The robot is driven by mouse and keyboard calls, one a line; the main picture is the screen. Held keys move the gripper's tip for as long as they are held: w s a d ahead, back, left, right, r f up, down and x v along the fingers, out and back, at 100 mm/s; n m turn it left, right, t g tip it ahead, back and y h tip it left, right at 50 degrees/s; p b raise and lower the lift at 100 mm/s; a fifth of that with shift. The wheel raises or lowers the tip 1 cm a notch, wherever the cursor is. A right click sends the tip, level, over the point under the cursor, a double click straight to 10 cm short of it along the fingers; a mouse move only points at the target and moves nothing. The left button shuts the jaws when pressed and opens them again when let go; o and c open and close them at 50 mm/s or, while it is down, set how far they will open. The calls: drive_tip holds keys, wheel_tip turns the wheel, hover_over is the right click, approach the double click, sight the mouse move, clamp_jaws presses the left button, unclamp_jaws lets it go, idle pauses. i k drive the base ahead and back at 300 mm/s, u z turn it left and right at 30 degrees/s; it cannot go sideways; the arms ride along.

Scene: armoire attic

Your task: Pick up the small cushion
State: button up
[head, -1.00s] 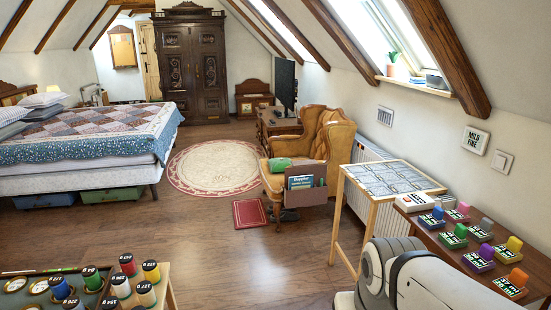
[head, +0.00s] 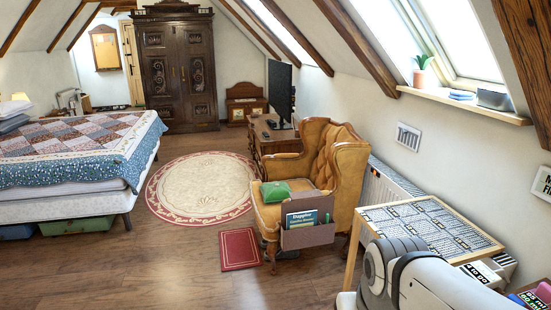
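A small green cushion (head: 275,191) lies on the seat of the tan tufted armchair (head: 345,165), towards the seat's left side. My gripper is not in view. Only a grey-white part of my own arm shows at the bottom right, and it is apart from the chair.
A brown holder (head: 307,237) with books hangs on the chair's near side. A small red mat (head: 240,249) and a round rug (head: 203,188) lie on the floor. The wooden floor in front is clear.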

sight(273, 192)
drive_tip(key=u, duration=0.05)
drive_tip(key=i, duration=1.55)
drive_tip(key=u, duration=0.25)
drive_tip(key=i, duration=2.15)
drive_tip(key=u, duration=0.15)
